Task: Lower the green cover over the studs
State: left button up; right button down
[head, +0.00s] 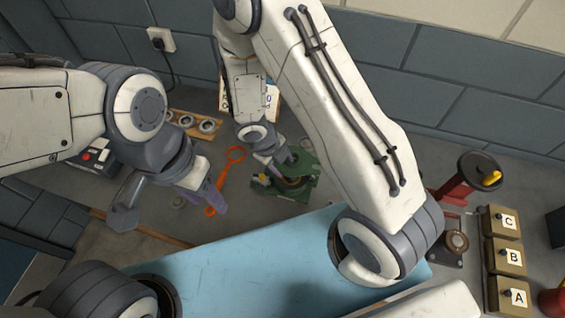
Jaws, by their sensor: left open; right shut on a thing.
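The green casing (293,187) stands on the grey bench in the middle of the head view, with a dark round opening and brownish ring inside. My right gripper (273,176) reaches down to its left side and is shut on the green cover (302,160), whose outline merges with the green below. I cannot tell whether the cover touches the lower part. The studs cannot be made out. My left gripper (217,198), with purple fingers, is open and empty to the left of the casing, near an orange ring-ended tool.
The orange tool (235,155) lies left of the casing. A wooden rack (180,129) with metal rings and a red-button box (101,148) stand further left. Boxes A (513,298), B (510,257) and C (507,222) and a red device (452,190) stand right.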

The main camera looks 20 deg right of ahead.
jog(key=shift+f+b, duration=0.95)
jog(key=shift+f, duration=0.3)
jog(key=shift+c, duration=0.6)
grip_release()
